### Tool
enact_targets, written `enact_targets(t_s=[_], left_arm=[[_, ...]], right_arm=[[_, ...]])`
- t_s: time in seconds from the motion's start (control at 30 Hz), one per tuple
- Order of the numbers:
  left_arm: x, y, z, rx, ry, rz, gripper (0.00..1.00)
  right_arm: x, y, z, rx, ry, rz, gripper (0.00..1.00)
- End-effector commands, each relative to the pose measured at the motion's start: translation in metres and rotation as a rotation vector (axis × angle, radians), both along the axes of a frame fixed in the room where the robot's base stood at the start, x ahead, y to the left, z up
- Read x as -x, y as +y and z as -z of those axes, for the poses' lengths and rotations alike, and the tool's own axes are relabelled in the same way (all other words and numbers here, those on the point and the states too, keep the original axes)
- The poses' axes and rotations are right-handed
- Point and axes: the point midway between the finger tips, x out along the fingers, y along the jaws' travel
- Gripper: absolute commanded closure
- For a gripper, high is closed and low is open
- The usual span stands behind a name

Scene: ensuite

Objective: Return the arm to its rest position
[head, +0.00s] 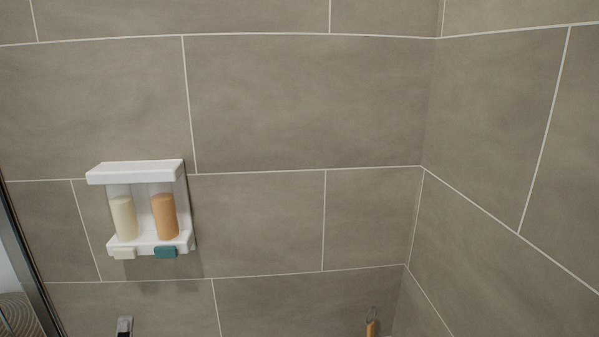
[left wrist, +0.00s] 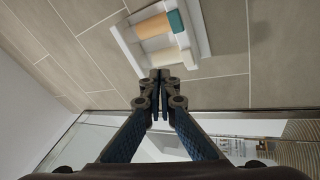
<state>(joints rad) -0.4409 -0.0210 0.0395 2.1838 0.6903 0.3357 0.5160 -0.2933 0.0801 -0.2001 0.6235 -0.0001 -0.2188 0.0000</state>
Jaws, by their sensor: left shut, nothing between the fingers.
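My left gripper (left wrist: 160,76) is shut and empty in the left wrist view, its fingertips together in front of the wall dispenser. In the head view only a small dark tip, apparently of this gripper (head: 124,326), shows at the bottom edge, below the dispenser and apart from it in the picture. The rest of the left arm is out of that view. My right gripper is in neither view.
A white two-chamber dispenser (head: 136,170) with cream and orange contents hangs on the grey tiled wall (head: 300,110). A dark metal frame (head: 28,262) stands at the left edge. A wooden handle with a loop (head: 371,327) shows at the bottom. The wall's middle is bare.

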Motion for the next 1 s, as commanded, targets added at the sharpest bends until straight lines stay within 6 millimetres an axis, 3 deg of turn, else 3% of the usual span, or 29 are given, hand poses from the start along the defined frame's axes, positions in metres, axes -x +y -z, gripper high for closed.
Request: enact_targets(t_s=[0.17,0.27,0.4,0.5,0.7,0.8,1.0], left_arm=[[-0.015,-0.049,0.028,-0.174,0.185,0.131,1.0],[-0.018,-0.084,0.059,-0.322,0.338,0.229,1.0],[-0.005,-0.124,0.116,-0.553,0.576,0.371,1.0],[0.017,-0.139,0.159,-0.715,0.75,0.463,1.0],[0.081,-0.138,0.231,-0.996,1.085,0.628,1.0],[0.112,-0.129,0.252,-1.09,1.217,0.689,1.0],[0.166,-0.107,0.276,-1.218,1.431,0.784,1.0]], right_arm=[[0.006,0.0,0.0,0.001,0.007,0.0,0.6],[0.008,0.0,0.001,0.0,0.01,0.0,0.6],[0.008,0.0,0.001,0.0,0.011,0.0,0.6],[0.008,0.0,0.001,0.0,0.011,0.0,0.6],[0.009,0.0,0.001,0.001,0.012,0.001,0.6],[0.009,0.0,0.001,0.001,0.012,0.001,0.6],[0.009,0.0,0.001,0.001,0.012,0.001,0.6]])
